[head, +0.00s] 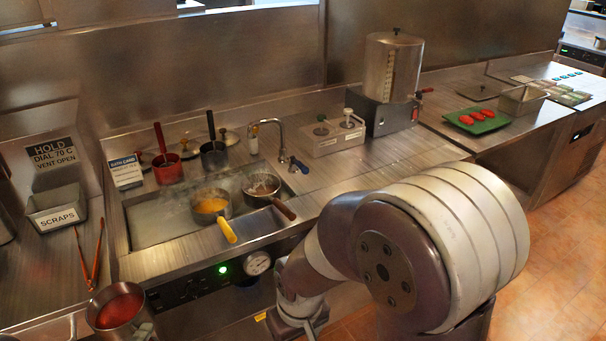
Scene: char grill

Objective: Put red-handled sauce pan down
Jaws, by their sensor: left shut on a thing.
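A steel sauce pan (120,308) with red sauce in it is at the bottom left of the head view, at the counter's front edge. Its handle is not seen. My left gripper (146,331) shows only as a small pale part at the bottom edge beside this pan, and it is shut on the pan. A red pan (169,172) with an upright red handle stands at the back left of the steaming well. My right arm fills the lower right, and its fingers are below the picture.
Red-handled tongs (92,262) and a scraps bin (57,212) are to the left. A pump dispenser (332,138) stands right.

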